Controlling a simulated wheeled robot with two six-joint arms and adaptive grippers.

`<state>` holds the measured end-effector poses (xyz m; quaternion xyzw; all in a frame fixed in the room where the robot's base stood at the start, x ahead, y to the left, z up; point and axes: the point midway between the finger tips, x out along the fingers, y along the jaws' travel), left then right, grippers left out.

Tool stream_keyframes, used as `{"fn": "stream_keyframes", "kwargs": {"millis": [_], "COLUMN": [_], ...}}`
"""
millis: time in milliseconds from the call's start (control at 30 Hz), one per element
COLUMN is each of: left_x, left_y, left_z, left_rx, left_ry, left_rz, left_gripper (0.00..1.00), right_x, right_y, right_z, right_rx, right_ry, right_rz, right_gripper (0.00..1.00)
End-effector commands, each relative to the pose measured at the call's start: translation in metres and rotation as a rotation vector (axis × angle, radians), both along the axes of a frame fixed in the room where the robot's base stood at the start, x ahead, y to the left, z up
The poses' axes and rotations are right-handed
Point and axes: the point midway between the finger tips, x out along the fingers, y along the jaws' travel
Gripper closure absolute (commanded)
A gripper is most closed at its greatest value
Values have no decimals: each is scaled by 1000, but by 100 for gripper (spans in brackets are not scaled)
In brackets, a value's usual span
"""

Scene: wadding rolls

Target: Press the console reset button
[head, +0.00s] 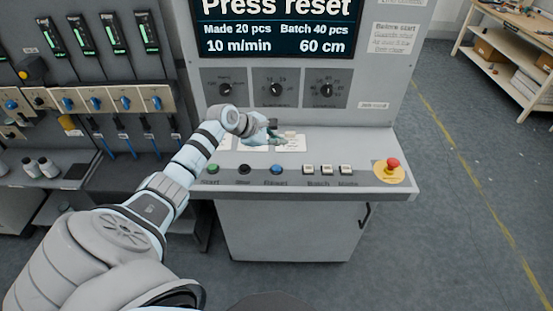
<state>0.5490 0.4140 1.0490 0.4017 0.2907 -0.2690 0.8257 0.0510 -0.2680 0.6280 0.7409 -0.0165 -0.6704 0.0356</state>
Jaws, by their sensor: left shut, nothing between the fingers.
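The grey console (376,140) stands ahead, its screen (277,28) reading "Press reset". On the sloped front panel, the blue reset button (277,169) is third from the left. A green start button (212,169) and a black button (244,169) sit to its left. My left gripper (278,141) is shut and empty, a little behind and above the blue button in the picture, apart from it. Its fingers are small and partly hidden by the wrist. My right gripper is not in view.
Several white buttons (326,169) sit right of the reset button, and a red emergency button (393,164) is at the panel's right end. Three dials (275,89) are above. A wooden shelf (490,60) stands far right; the floor there is clear.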

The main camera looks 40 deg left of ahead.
Motion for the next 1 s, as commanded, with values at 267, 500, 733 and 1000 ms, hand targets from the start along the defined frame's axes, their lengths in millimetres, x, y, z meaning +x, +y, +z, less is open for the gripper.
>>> {"fn": "stream_keyframes", "kwargs": {"millis": [267,500,733,1000], "left_x": [0,0,-1,0], "left_y": [0,0,0,0], "left_z": [-28,-57,-79,-88], "left_rx": [2,3,1,2], "left_ry": [-1,0,2,0], "left_rz": [0,-2,-1,-1], "left_gripper": [100,100,100,100], "right_x": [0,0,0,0], "right_y": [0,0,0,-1], "right_z": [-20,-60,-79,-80], "right_rx": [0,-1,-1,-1], "right_ry": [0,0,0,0], "right_rz": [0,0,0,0], "right_gripper": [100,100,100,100]}}
